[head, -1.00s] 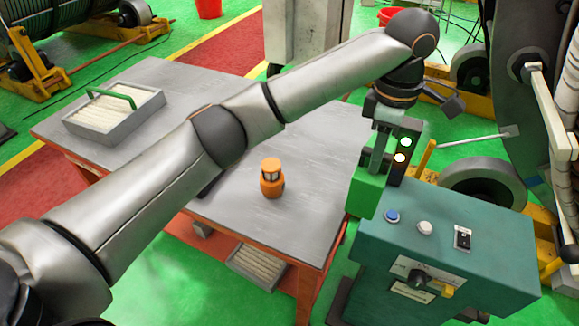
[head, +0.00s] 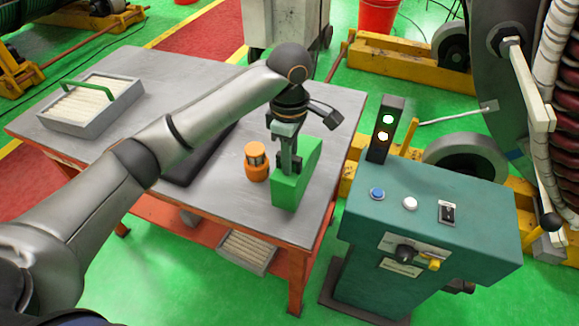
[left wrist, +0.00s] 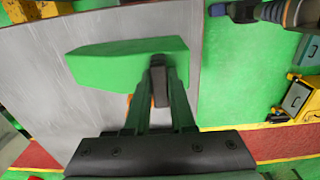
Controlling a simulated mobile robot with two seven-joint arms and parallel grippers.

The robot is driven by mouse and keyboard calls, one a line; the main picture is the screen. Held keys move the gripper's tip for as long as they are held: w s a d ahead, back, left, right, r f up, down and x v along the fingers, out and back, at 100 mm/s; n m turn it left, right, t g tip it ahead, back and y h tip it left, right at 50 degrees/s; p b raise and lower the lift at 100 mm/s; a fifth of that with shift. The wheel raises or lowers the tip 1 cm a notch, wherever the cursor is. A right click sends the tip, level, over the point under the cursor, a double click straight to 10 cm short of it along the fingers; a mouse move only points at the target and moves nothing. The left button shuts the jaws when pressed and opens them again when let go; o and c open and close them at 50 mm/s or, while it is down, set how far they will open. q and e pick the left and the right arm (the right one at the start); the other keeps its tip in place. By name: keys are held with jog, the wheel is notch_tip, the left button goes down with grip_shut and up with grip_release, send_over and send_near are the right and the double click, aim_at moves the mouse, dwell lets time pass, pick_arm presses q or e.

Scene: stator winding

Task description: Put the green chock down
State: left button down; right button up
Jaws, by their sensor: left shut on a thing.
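The green chock (head: 307,170) is a wedge-shaped block held by my left gripper (head: 288,170) over the right part of the grey work table (head: 225,210). It also shows in the left wrist view (left wrist: 120,62), with the gripper's fingers (left wrist: 158,88) closed on its near edge and the table behind it. I cannot tell whether its lower end touches the table top. My right gripper is not in view.
A grey tray (head: 92,104) with a green handle sits at the table's far left. A teal control console (head: 440,220) with signal lights stands to the right.

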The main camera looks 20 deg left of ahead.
pick_arm(q)
jog(key=shift+f, duration=1.5)
jog(key=shift+f, duration=0.15)
jog(key=c, duration=0.8)
grip_release()
jog(key=shift+o, duration=0.2)
notch_tip(320, 180, up, 12)
jog(key=shift+r, duration=0.15)
